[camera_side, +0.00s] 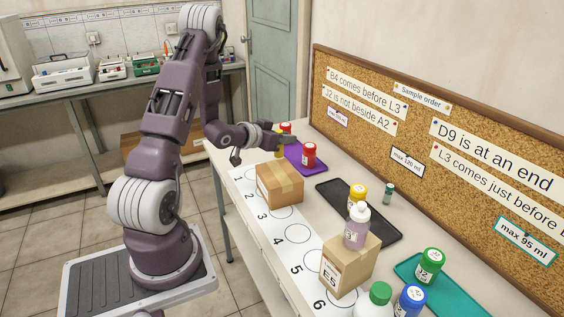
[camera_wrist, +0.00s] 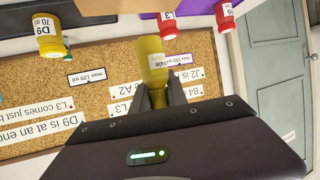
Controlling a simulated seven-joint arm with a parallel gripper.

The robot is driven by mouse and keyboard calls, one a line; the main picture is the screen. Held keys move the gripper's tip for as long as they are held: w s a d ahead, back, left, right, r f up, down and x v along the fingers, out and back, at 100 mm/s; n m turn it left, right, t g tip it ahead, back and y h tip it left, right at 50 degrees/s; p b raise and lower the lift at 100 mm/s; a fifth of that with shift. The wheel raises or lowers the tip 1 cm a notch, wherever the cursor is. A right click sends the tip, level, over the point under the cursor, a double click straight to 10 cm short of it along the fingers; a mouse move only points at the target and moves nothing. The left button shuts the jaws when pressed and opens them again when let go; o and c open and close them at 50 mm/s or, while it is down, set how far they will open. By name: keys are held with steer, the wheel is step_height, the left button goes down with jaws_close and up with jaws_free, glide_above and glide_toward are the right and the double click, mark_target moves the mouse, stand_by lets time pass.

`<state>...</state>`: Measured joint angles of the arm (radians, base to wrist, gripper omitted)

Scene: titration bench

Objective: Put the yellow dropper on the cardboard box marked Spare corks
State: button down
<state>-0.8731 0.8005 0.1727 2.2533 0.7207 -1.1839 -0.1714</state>
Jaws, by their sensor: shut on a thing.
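My gripper (camera_wrist: 158,92) is shut on the yellow dropper (camera_wrist: 151,60), which stands out between the fingers in the wrist view. In the side view my gripper (camera_side: 283,142) is at the far end of the bench, by the purple mat, with a bit of the yellow dropper (camera_side: 279,150) showing. A closed cardboard box (camera_side: 279,186) stands near circles 2 and 3, nearer the camera than my gripper; its top is bare. A second cardboard box (camera_side: 346,268) near circle 5 carries a mauve bottle (camera_side: 356,230). I cannot read Spare corks on either box.
A red bottle (camera_side: 309,156) stands on the purple mat (camera_side: 318,168), close to my gripper, and another red one (camera_side: 285,128) is behind. A black tray (camera_side: 376,225) holds a yellow bottle (camera_side: 357,192). The corkboard (camera_side: 435,120) runs along the bench's back.

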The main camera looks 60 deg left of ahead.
step_height(320, 180, down, 6)
steer(key=shift+a+r, duration=0.1)
steer(key=shift+r, duration=0.1)
steer(key=shift+f, duration=0.15)
steer(key=c, duration=1.3)
jaws_free()
